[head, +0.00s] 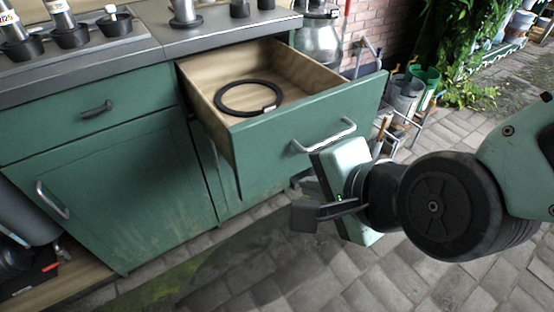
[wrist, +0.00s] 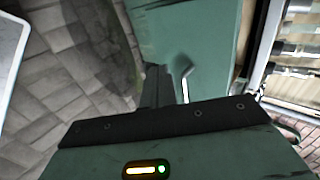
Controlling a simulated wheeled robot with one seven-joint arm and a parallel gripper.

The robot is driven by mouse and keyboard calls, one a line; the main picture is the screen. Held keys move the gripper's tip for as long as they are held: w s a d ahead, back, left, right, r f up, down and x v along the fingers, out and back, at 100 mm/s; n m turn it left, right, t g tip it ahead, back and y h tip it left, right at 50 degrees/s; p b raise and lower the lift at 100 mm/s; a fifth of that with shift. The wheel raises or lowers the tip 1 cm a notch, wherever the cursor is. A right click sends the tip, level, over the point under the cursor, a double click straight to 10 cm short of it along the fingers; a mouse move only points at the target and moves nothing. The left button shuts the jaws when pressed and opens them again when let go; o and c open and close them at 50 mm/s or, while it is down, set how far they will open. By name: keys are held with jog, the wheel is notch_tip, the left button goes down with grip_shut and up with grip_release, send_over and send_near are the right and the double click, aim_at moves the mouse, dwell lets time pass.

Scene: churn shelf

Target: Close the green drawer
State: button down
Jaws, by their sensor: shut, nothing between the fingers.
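The green drawer (head: 300,132) is pulled well out of the cabinet in the head view. Its wooden inside is open to view, and a black ring (head: 248,97) lies in it. A silver bar handle (head: 325,138) sits on its front. In the wrist view my gripper's fingers (wrist: 157,80) are together and empty, beside a silver handle (wrist: 185,84) on a green panel. Whether they touch the panel I cannot tell.
A green cabinet (head: 120,170) with a grey worktop (head: 220,35) stands at the left, with another, shut drawer (head: 90,108). Buckets (head: 405,95) and a metal churn (head: 320,40) stand behind the open drawer. The paved floor (head: 330,280) in front is mostly clear.

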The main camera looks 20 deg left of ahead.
aim_at(267, 169)
jog(key=x, duration=0.3)
jog(key=r+b+x, duration=0.1)
jog(key=x, duration=0.3)
jog(key=a+x, duration=0.1)
jog(key=x, duration=0.2)
jog(key=shift+w+a+r+b, duration=0.1)
jog(key=shift+w+a+b, duration=0.05)
jog(key=shift+w+b, duration=0.2)
jog(key=shift+w+a, duration=0.45)
jog(key=shift+w, duration=0.05)
